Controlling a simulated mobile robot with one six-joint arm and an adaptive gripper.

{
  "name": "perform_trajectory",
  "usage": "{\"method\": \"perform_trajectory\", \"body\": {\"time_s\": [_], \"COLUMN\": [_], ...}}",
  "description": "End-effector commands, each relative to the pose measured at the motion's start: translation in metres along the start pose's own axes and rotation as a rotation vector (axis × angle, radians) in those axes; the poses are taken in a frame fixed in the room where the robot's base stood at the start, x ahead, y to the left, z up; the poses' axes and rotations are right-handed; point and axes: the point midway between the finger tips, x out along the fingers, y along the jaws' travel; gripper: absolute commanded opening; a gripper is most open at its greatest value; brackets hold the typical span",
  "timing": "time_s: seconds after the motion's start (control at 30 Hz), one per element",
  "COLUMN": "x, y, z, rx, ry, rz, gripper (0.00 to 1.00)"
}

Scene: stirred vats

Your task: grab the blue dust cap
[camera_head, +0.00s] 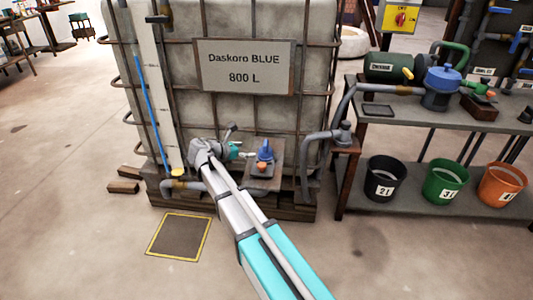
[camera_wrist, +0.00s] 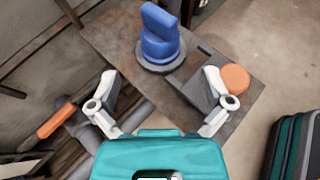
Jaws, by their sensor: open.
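The blue dust cap (camera_wrist: 160,38) has a raised grip on top and sits on a dark round base on a small brown plate (camera_wrist: 112,38). In the head view the cap (camera_head: 265,151) stands in front of the big tank, just right of my gripper (camera_head: 240,152). In the wrist view my gripper (camera_wrist: 160,86) is open and empty. Its two pale fingers are spread wide, and the cap shows beyond them, between their lines. I see no contact with the cap.
An orange round part (camera_wrist: 235,79) lies close to my right finger in the wrist view. An orange handle (camera_wrist: 57,121) on a grey pipe is at left. The caged tank (camera_head: 245,115) stands behind. Buckets (camera_head: 385,182) stand on a bench shelf at right.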

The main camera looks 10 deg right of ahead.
Motion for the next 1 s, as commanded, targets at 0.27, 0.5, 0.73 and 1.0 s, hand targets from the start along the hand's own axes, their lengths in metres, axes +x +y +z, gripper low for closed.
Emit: {"method": "perform_trajectory", "body": {"time_s": [0.27,0.5,0.73,1.0], "x": [0.036,0.042,0.043,0.061], "y": [0.0,0.0,0.0,0.0], "z": [-0.002,0.0,0.0,-0.003], "rx": [0.0,0.0,0.0,0.001], "ry": [0.0,0.0,0.0,0.0], "rz": [0.0,0.001,0.0,-0.001], "gripper": [1.0,1.0,1.0,1.0]}}
